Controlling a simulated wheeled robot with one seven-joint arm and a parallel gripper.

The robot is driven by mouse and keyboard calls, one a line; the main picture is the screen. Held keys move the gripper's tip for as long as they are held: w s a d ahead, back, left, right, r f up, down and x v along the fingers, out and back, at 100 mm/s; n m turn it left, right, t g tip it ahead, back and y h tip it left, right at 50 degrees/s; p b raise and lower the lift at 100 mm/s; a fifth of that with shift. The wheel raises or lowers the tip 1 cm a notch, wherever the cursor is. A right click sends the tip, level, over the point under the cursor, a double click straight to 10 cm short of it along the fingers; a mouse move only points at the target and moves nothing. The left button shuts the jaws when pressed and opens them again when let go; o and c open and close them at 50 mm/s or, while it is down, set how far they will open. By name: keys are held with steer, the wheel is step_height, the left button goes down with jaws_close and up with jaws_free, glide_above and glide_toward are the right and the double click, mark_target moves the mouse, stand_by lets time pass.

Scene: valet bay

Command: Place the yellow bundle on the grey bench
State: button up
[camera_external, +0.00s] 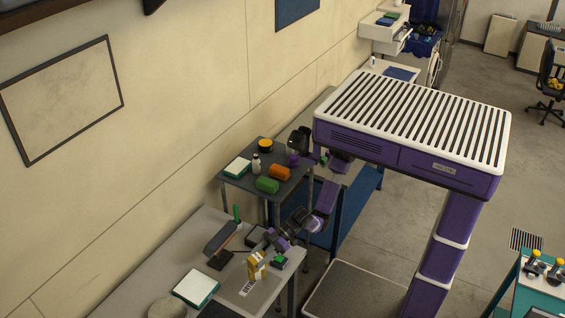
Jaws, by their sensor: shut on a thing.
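The yellow bundle (256,266) is small, yellow with pale parts, and stands out against the near end of the light grey bench (222,297) along the wall. My arm reaches down from the upper right, and my gripper (264,254) is shut on the bundle from its upper right side. The fingertips are small and partly hidden by the bundle. I cannot tell whether the bundle's underside touches the bench top or is a little above it.
A green-and-black item (279,260), a dark stand (221,243) and a white-and-teal book (196,288) are close by on the bench. A dark table (242,177) behind holds a green bundle (267,185), an orange bundle (279,172) and a bottle (256,163).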

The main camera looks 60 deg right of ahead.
step_height(320, 180, down, 20)
steer(key=shift+w+r+p, duration=0.1)
steer(key=shift+r+p, duration=0.15)
steer(key=shift+p, duration=0.3)
steer(key=shift+f, duration=0.15)
steer(key=o, duration=1.2)
steer(key=b+v, duration=0.1)
steer(key=v, duration=1)
steer(key=o, duration=0.4)
steer(key=shift+s+d+r, duration=0.25)
steer(key=shift+d+r, duration=0.05)
steer(key=shift+d, duration=0.1)
